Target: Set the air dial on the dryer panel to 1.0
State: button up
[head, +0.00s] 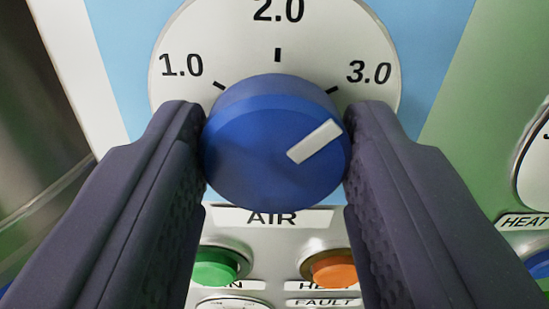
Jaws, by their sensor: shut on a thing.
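The blue air dial (245,165) sits in the middle of the head view, on a white round scale plate (235,45) marked 1.0, 2.0 and 3.0. An AIR label (272,217) shows just below it. The dial's white pointer (315,141) points up and right, toward the 3.0 mark. The 1.0 mark is at the upper left. My gripper (275,158) is shut on the dial, with one dark finger on its left side and one on its right. The fingers hide the lower sides of the scale plate.
Below the dial are a green button (216,266) and an orange button (333,268), between my fingers. Another scale plate with a HEAT label (524,223) and part of a blue knob (539,264) are at the right edge.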

jog(key=n, duration=0.4)
jog(key=shift+n+p, duration=0.4)
jog(key=n+p, duration=0.1)
jog(key=n, duration=0.4)
jog(key=shift+a, duration=0.1)
jog(key=n+p, duration=0.2)
jog(key=n, duration=0.3)
jog(key=shift+n, duration=0.4)
jog(key=n, duration=0.4)
jog(key=shift+f+n+p, duration=0.15)
jog(key=shift+n+p, duration=0.2)
jog(key=shift+n, duration=0.05)
jog(key=o, duration=1.1)
jog(key=shift+c, duration=0.2)
